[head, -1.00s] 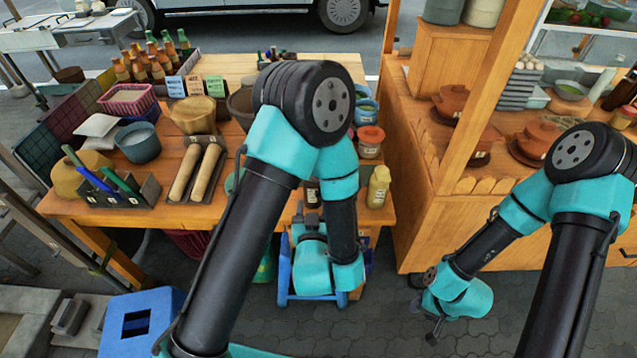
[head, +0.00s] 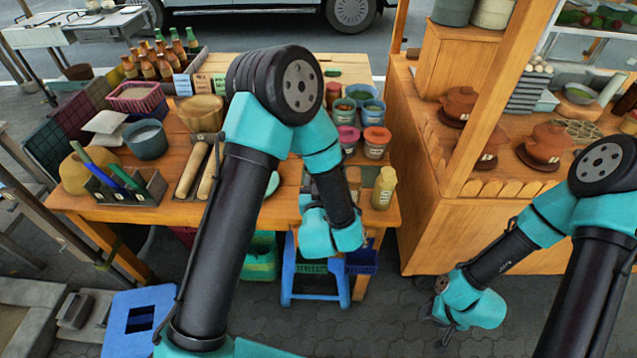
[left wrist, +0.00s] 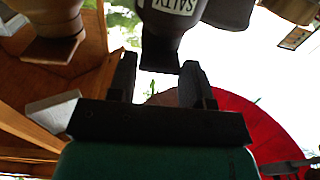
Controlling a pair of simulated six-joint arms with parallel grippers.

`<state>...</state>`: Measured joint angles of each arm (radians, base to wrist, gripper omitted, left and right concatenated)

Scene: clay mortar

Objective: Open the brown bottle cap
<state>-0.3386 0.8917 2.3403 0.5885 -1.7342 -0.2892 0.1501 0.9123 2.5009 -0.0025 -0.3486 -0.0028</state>
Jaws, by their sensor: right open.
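The two fingers are apart, one on each side of the cap's line in the picture; I see no clear contact. In the head view my left wrist hides this gripper and most of the things near it at the table's front right. My right gripper (head: 443,328) is open and empty, low over the paving, away from the table.
A yellow bottle (head: 384,187) stands at the wooden table's right front corner. Lidded jars (head: 376,142) stand behind it. Several brown bottles with labels (head: 150,70) stand at the back left. A wooden counter (head: 425,225) with clay pots is to the right. Paving between is clear.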

